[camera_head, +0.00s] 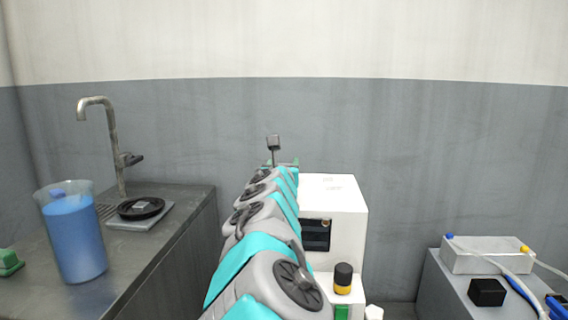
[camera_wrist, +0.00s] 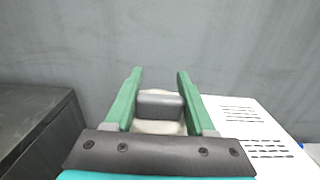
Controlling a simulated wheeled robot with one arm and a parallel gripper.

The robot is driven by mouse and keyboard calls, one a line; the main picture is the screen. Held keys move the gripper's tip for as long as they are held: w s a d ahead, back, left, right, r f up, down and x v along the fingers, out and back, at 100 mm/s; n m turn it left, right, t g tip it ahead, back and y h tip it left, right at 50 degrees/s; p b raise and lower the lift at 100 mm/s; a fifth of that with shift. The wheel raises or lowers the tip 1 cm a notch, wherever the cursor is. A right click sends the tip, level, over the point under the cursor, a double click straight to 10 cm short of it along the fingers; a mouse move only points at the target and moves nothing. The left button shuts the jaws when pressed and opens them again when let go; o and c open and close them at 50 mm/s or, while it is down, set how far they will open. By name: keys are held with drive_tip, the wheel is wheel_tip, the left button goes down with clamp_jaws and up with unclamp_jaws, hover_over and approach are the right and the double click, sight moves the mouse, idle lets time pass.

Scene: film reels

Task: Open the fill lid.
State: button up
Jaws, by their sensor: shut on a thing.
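My gripper (camera_wrist: 160,88) is near the top of the white machine, at its left side in the wrist view. Its two green fingers are shut on a dark grey block (camera_wrist: 160,104), one finger on each side. The block looks like the grip of the fill lid. A pale rounded part (camera_wrist: 158,127), perhaps the lid itself, shows just below the block, partly hidden by my gripper. In the head view my arm hides most of the gripper and the lid. The white machine (camera_head: 341,197) stands right of my arm, with a dark display on its front.
A steel counter (camera_head: 190,203) on the left bears a jug of blue liquid (camera_head: 75,235), a black ring on a scale (camera_head: 140,208) and a tap (camera_head: 112,140). A yellow-and-black bottle (camera_head: 343,278) stands before the machine. A grey bench (camera_head: 450,290) with tubes is at right.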

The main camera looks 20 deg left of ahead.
clamp_jaws()
